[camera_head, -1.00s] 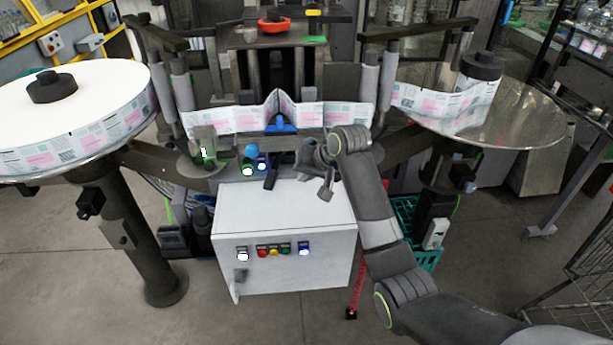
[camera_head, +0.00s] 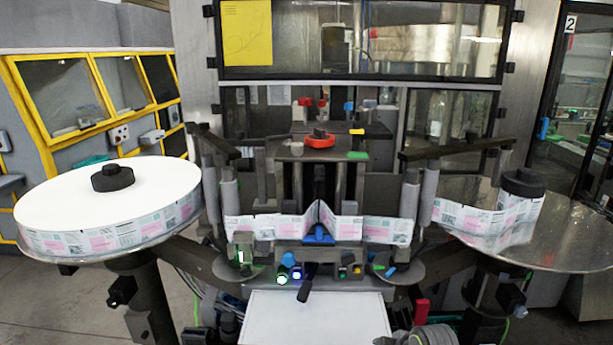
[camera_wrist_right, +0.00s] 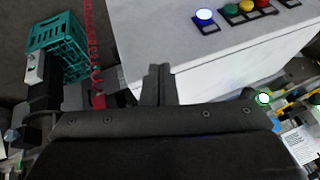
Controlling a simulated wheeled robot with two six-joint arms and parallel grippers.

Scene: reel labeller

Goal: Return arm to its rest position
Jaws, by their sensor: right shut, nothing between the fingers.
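My right gripper shows in the right wrist view (camera_wrist_right: 158,84) with its fingers together and nothing between them. It is beside the white cabinet (camera_wrist_right: 200,60), with the cabinet's blue, green, yellow and red buttons toward the upper right. In the head view only a grey part of my right arm shows at the bottom edge, right of the white cabinet top (camera_head: 318,315); its gripper is out of that view. My left arm and gripper are in neither view.
The labeller holds a large label reel (camera_head: 75,205) at left and a smaller reel (camera_head: 490,215) on a metal disc (camera_head: 575,235) at right. A label web (camera_head: 280,225) runs between them. A teal crate (camera_wrist_right: 57,45) and red coiled cord (camera_wrist_right: 90,50) lie near the right gripper.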

